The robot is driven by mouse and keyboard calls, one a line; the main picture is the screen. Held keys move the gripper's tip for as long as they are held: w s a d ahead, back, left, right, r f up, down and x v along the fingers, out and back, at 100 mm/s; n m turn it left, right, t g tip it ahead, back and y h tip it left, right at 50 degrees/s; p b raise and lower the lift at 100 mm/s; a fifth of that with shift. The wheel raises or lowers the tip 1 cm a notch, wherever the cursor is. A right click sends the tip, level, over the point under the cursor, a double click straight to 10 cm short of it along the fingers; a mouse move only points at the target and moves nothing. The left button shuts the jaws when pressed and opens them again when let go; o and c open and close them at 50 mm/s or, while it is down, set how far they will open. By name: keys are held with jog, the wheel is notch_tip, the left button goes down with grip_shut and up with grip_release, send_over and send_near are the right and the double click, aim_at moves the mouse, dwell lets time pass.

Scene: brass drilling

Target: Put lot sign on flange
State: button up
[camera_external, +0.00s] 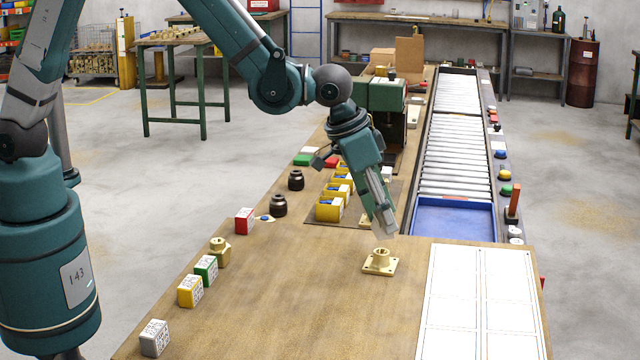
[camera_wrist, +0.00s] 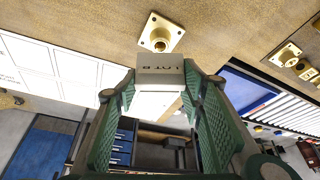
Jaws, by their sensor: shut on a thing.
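The lot sign (camera_wrist: 160,72) is a pale block with "LOT B" lettering, held between the fingertips in the wrist view. My gripper (camera_wrist: 160,88) is shut on it. In the external view my gripper (camera_external: 384,228) points down, just above and slightly right of the brass flange (camera_external: 380,263). The flange has a square base with corner holes and a raised round hub. It lies on the wooden bench and shows beyond the sign in the wrist view (camera_wrist: 160,33). The sign appears apart from the flange. Its far side is hidden.
White (camera_external: 155,338), yellow (camera_external: 190,291), green (camera_external: 206,270) and red (camera_external: 244,221) blocks line the left edge, with a brass fitting (camera_external: 219,252). Yellow bins (camera_external: 330,209) stand behind. A white grid sheet (camera_external: 482,300) lies right, and a blue tray (camera_external: 453,220) ends the roller conveyor.

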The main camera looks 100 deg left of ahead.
aim_at(378, 220)
jog(key=shift+f, duration=0.1)
jog(key=shift+f, duration=2)
jog(key=shift+f, duration=0.2)
jog(key=o, duration=0.9)
jog(key=shift+r, duration=0.25)
jog(key=v, duration=1.2)
